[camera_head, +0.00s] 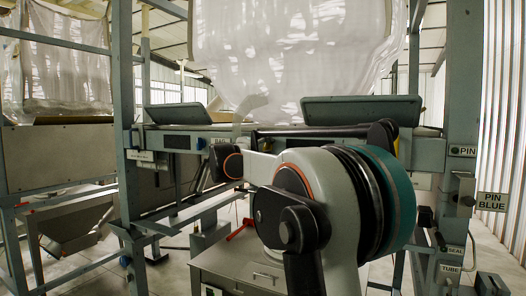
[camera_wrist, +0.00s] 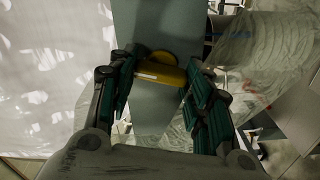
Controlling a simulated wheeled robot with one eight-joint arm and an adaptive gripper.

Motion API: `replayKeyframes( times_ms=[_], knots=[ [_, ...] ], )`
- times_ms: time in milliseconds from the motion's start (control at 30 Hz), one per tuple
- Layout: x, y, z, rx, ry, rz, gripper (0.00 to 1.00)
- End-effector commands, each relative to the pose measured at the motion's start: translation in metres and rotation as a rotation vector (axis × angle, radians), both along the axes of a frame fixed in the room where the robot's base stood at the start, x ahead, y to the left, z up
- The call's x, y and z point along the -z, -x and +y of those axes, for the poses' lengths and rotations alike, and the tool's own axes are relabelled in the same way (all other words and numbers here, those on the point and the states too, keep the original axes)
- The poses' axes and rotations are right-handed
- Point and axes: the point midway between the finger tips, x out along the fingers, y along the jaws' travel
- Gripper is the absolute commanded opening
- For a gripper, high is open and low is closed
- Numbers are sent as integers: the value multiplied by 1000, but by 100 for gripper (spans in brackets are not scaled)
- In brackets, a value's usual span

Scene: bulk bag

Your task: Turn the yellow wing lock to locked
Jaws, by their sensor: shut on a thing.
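The yellow wing lock (camera_wrist: 160,72) shows in the wrist view on a grey-green steel panel (camera_wrist: 150,22). It has a rounded yellow body and a bar with a pale strip across its front. My gripper (camera_wrist: 158,82) has its two green-padded fingers on either side of the lock and is shut on it. The finger contact is partly dark and hard to see. In the head view my own arm covers most of the lock and the gripper; only a small yellow patch (camera_head: 398,147) shows behind the arm.
A white bulk bag (camera_head: 300,50) hangs above the grey steel frame (camera_head: 130,100). A grey cabinet (camera_head: 240,265) with a red-handled thing (camera_head: 240,229) stands below. Signs reading PIN (camera_head: 467,151) and PIN BLUE (camera_head: 492,202) are at right. Clear plastic film (camera_wrist: 260,45) lies close right of the gripper.

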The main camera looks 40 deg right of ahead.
Motion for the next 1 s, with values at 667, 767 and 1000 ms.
replayKeyframes(
  times_ms=[667,767,1000],
  knots=[
    [1,-1,1,-2,105,252,22],
    [1,-1,1,-2,106,256,22],
    [1,-1,1,-2,106,255,22]
  ],
)
